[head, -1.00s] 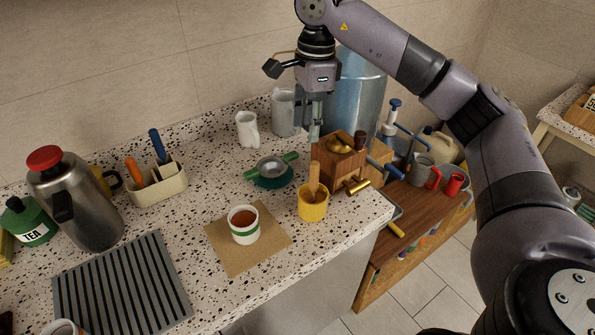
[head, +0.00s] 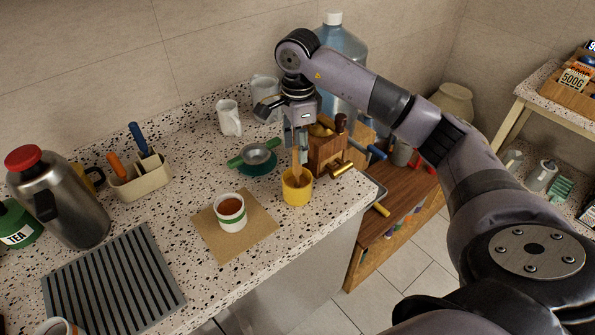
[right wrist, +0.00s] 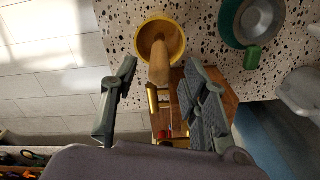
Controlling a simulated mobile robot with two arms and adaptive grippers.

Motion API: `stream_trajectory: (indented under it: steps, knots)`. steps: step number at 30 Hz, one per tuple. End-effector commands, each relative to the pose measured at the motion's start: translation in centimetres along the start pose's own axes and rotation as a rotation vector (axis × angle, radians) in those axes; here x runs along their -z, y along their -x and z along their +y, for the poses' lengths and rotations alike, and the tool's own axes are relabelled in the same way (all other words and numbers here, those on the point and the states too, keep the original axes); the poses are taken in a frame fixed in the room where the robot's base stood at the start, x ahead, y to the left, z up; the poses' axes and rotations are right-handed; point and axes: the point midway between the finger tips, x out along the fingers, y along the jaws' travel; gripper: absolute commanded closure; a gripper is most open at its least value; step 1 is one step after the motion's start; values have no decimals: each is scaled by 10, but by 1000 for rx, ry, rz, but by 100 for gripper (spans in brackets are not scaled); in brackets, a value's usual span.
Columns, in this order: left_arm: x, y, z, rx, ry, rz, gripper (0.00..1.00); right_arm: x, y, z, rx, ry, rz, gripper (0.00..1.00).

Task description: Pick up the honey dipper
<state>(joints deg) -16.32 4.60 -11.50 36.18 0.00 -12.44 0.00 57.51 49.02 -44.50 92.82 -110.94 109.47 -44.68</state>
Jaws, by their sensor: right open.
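The honey dipper (head: 296,164) is wooden and stands handle up in a yellow cup (head: 297,190) near the counter's front right edge; its head is hidden in the cup. In the right wrist view the dipper's handle (right wrist: 159,64) points toward me out of the yellow cup (right wrist: 143,38). My right gripper (head: 297,146) is just above the cup, by the top of the handle. In the right wrist view my right gripper (right wrist: 160,78) is open, one finger on each side of the handle, with gaps visible. My left gripper is not in view.
A wooden coffee grinder (head: 324,152) with brass parts stands close behind the cup. A strainer (head: 258,154) on a teal base is to the left. A tea cup (head: 230,215) sits on a brown mat (head: 259,232). The counter edge is close on the right.

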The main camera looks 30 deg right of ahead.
Motion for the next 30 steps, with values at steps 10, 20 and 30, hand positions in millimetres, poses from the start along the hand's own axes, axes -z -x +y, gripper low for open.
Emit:
stream_trajectory:
  steps: [10, 20, 30]
  knots:
    - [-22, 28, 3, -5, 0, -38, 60, 0, -42, 2, -6, 0, 0, 58]
    - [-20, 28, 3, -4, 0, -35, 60, 0, -52, 2, -1, 1, 1, 58]
    - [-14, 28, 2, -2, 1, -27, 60, 0, -51, 1, -1, 0, 1, 81]
